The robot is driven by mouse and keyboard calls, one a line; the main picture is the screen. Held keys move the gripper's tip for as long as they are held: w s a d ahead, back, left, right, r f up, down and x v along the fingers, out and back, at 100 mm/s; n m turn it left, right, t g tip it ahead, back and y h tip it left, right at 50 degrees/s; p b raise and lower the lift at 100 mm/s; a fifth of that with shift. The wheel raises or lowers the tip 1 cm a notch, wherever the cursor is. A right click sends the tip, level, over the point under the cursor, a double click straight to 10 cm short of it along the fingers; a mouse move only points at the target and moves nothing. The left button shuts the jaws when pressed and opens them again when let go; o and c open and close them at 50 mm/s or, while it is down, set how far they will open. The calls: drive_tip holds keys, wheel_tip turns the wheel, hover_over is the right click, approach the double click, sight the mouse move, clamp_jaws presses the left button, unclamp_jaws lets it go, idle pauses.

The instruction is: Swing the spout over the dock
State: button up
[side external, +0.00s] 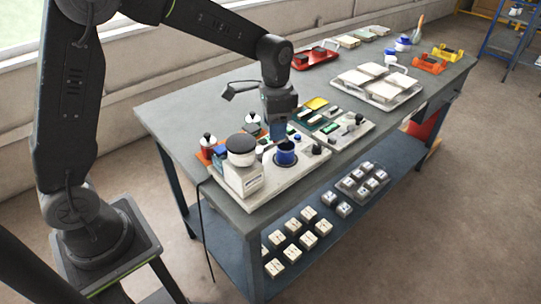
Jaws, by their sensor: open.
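My gripper (277,133) points down over the pale apparatus base at the near end of the grey workbench. It is open; its fingertips are small and hard to make out here. A blue cup (285,158) sits in a dark round holder (284,167) on the base, just below and slightly right of my gripper. I cannot tell whether this holder is the dock. A white unit (243,181) with a dark round lid (240,144) stands left of the cup. I cannot pick out the spout; my gripper may hide it.
Small bottles (208,140) stand left of the unit. A board with dark and green blocks (325,121) lies behind the base. A pale tray with white tiles (380,83) and a red tray (315,59) lie farther back.

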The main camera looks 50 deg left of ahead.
drive_tip(key=shift+r, duration=2.7)
drive_tip(key=s+r+n+t, duration=0.2)
drive_tip(key=s+n, duration=0.1)
drive_tip(key=s, duration=0.8)
drive_tip(key=s+r+n+t, duration=0.2)
drive_tip(key=s+n+t, duration=0.1)
drive_tip(key=s, duration=0.8)
drive_tip(key=shift+s+r+t, duration=0.2)
drive_tip(key=shift+r+t, duration=0.1)
drive_tip(key=shift+r, duration=0.1)
